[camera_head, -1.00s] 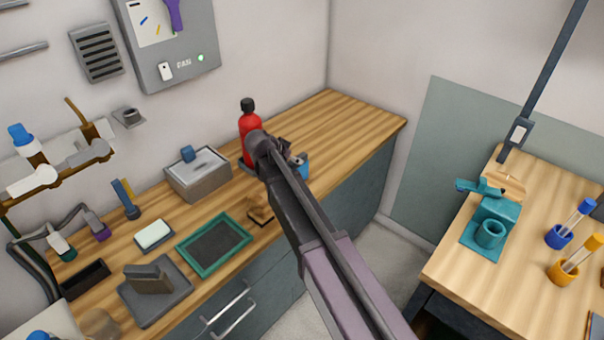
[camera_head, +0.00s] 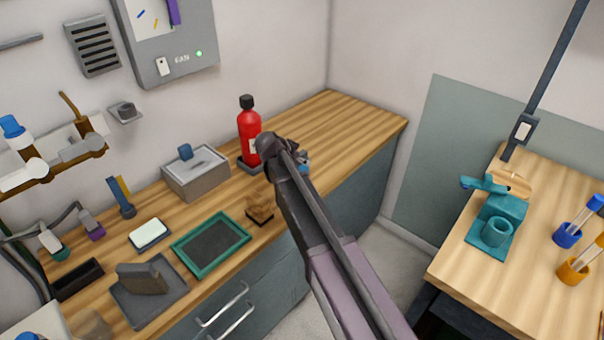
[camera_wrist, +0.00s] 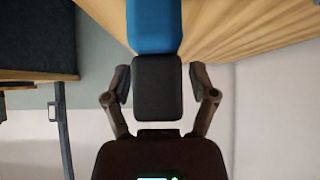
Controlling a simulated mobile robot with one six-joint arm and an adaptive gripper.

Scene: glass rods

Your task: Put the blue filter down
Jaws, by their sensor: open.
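The blue filter (camera_wrist: 154,25) shows at the top of the wrist view, with a dark block-shaped end (camera_wrist: 157,87) toward me. My gripper (camera_wrist: 160,85) is open. Its two fingers stand either side of the dark end, with a visible gap on each side. In the head view a small blue patch of the filter (camera_head: 304,163) shows beside my gripper (camera_head: 292,150), at the bench's front edge. My arm hides most of it. Whether its underside rests on the wood cannot be told.
The wooden bench (camera_head: 335,125) is clear at the back right. A red bottle (camera_head: 249,128) stands left of my gripper, with a grey box (camera_head: 196,172), a brown block (camera_head: 260,207) and a green-framed tray (camera_head: 241,237) nearby. A second table (camera_head: 480,280) stands at the right.

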